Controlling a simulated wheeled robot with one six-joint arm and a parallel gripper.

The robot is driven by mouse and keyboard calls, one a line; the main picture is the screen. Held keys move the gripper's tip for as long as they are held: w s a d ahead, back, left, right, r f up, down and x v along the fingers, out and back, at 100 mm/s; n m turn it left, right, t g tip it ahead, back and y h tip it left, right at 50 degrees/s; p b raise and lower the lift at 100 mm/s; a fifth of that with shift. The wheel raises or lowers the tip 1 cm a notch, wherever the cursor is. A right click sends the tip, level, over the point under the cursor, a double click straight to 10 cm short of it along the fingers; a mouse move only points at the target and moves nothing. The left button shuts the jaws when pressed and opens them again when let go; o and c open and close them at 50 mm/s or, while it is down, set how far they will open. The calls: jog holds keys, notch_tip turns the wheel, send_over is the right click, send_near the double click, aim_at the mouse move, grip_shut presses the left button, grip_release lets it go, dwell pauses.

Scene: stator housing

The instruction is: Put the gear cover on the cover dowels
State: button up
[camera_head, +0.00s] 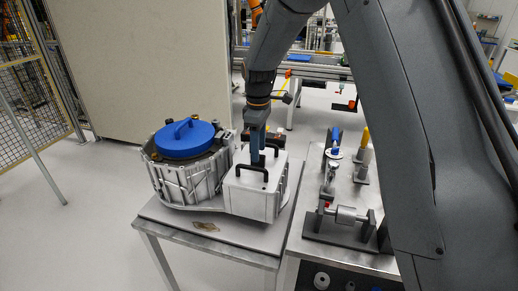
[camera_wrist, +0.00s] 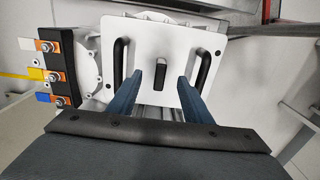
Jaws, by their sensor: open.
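The gear cover (camera_head: 262,171) looks like a pale, nearly square plate on top of the silver box-shaped part of the housing (camera_head: 254,198). It has two black handles, and the wrist view shows the cover (camera_wrist: 143,45) with a dark upright bar (camera_wrist: 166,82) at its middle and small holes near its corners. My gripper (camera_head: 257,160) is above the cover's middle, pointing down between the handles. In the wrist view its two blue fingers (camera_wrist: 173,72) are apart, on either side of the bar. Contact cannot be told. The cover dowels are not visible.
A round blue lid (camera_head: 185,139) with a handle sits on the round part of the housing, to the left. The housing stands on a grey table (camera_head: 160,214). A bench (camera_head: 345,201) with fixtures and tools is close on the right. Copper terminals (camera_wrist: 50,75) show beside the cover.

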jog(key=shift+r+p, duration=0.4)
jog(key=shift+r, duration=0.35)
notch_tip(320, 180, up, 8)
jog(key=b, duration=0.3)
jog(key=shift+f, duration=0.1)
dwell(0.9)
jog(key=s+d+f+m+t, duration=0.1)
jog(key=s+d+f+m, duration=0.3)
jog(key=s, duration=0.4)
jog(key=s+d+f+m+t, duration=0.1)
jog(key=s+d+f+m, duration=0.1)
jog(key=s+d+m, duration=0.5)
jog(key=s+d+f+m+t, duration=0.1)
jog(key=s+d+f+m, duration=0.15)
jog(key=s, duration=0.75)
jog(key=shift+g, duration=0.8)
jog(key=f+b, duration=0.2)
jog(key=f, duration=0.1)
jog(key=f+b, duration=0.1)
jog(key=f, duration=0.1)
jog(key=shift+s+a+f+b, duration=0.2)
jog(key=shift+s+a+b, duration=0.1)
jog(key=shift+s+a, duration=0.1)
